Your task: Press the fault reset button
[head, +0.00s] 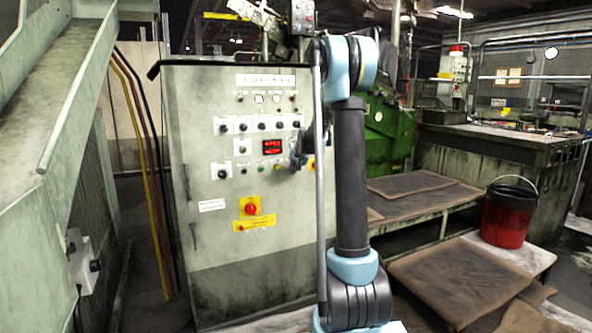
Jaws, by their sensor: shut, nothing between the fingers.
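The pale green control cabinet (215,270) stands left of centre and carries the button panel. A row of small push buttons (257,170) sits below the red digital display (272,147). Their labels are too small to read, so I cannot tell which one is the fault reset button. My gripper (295,161) is shut and empty, in front of the panel's right side, just right of the display. My arm and gripper hide part of the panel's right edge. I cannot tell whether the fingertips touch the panel.
A red emergency stop (251,208) on a yellow plate sits lower on the cabinet. Black knobs (264,125) line the panel above the display. A red bucket (507,215) stands on the low platform at right. A sloping chute (75,95) flanks the left.

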